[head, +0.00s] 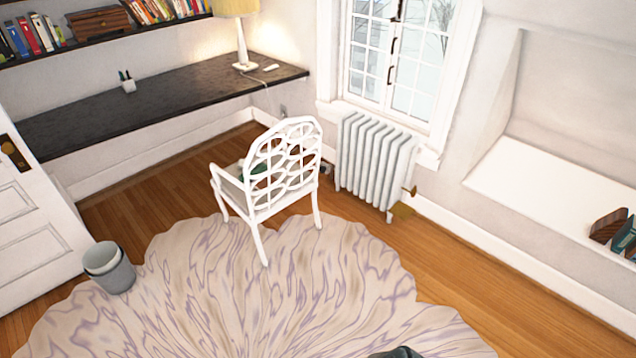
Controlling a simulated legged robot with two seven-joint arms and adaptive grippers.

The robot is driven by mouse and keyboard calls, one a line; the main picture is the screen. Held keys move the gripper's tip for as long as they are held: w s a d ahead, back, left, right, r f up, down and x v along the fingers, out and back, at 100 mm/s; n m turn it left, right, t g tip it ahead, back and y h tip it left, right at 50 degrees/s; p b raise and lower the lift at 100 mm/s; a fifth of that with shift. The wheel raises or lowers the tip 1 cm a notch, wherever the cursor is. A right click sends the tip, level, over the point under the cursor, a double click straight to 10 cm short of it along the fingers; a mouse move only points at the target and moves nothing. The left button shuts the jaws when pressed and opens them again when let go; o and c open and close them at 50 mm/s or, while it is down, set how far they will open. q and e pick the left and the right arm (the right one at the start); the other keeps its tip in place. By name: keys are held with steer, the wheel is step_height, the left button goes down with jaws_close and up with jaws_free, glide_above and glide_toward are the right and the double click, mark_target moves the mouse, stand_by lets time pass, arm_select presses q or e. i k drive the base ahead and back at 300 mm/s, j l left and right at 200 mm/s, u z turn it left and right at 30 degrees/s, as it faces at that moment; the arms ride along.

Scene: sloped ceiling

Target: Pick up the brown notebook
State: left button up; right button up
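I cannot make out a brown notebook for certain. A small brown, flat-looking piece (402,210) shows low at the right end of the radiator, but I cannot tell whether it is a notebook or part of the radiator. Several upright books (35,35) stand on the wall shelf at the upper left, and more (160,10) stand farther right on it. Teal books (624,236) stand on the white ledge at the right edge, beside a dark brown block (607,226). Neither gripper is recognisable in view.
A white chair (268,172) stands on the pale patterned rug (270,290), before the dark desk (150,100). A grey bin (110,268) stands by the white door (30,225). The radiator (375,160) is under the window. Wooden floor at right is clear.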

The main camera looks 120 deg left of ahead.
mark_target(264, 184)
steer(key=u, duration=4.3)
steer(key=i+j+z, duration=0.15)
steer(key=z, duration=0.25)
steer(key=i+j+z, duration=0.1)
steer(key=z, duration=0.3)
steer(key=j+z, duration=0.4)
steer(key=i+l, duration=0.05)
